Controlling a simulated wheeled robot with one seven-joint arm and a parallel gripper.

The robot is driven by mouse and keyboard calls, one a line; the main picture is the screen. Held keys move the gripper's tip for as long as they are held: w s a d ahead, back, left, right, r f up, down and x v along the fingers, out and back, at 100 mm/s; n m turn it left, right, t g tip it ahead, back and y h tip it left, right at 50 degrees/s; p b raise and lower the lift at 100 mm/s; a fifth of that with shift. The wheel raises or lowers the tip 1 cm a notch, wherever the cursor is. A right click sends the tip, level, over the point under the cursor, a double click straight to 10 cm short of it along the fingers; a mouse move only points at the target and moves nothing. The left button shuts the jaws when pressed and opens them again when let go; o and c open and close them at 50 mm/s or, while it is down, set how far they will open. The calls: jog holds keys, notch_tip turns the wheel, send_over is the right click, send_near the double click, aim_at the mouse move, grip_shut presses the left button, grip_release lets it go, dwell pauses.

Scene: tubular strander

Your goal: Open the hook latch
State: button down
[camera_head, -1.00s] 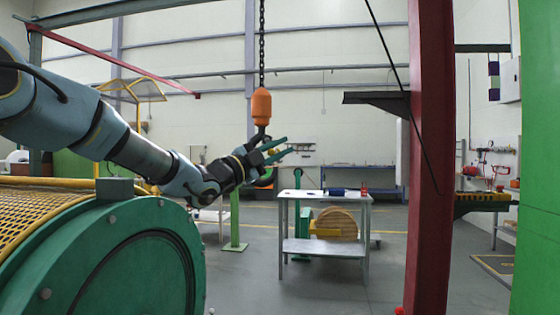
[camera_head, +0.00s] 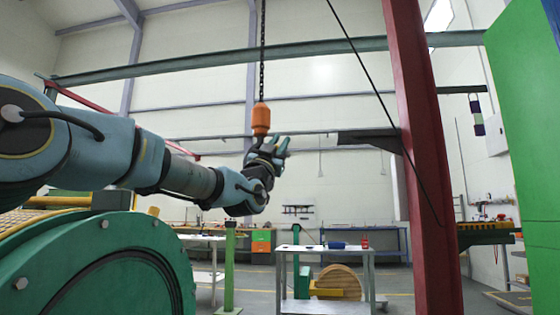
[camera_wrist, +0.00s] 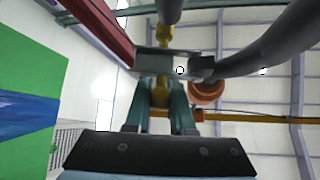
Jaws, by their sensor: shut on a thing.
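The crane hook hangs on a chain below an orange block (camera_head: 261,119). My gripper (camera_head: 275,147) is up at the dark hook, just below the block, and covers much of it. In the wrist view, the dark hook (camera_wrist: 262,55) curves on the right and above. A grey metal latch piece (camera_wrist: 180,65) lies across the opening beside it, with a yellow part (camera_wrist: 160,88) by it. My teal fingers (camera_wrist: 161,108) stand on either side of these parts and close on the latch. The exact contact is hidden.
A red column (camera_head: 421,150) stands to the right of the hook, with a dark bracket (camera_head: 368,138) reaching toward it. A green drum machine (camera_head: 50,270) is below my arm. A grey table (camera_head: 325,250) stands lower, beyond the hook. The air around the hook is otherwise clear.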

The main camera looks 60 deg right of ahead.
jog(key=shift+r+n+t+b, duration=0.15)
jog(key=shift+n+t+b, duration=0.35)
jog(key=shift+n+t, duration=0.9)
jog(key=shift+r, duration=0.15)
jog(key=c, duration=0.8)
grip_release()
jog(key=shift+o, duration=0.2)
jog(key=shift+w, duration=0.1)
jog(key=shift+m+g+p, duration=0.3)
jog(key=shift+g+p, duration=0.1)
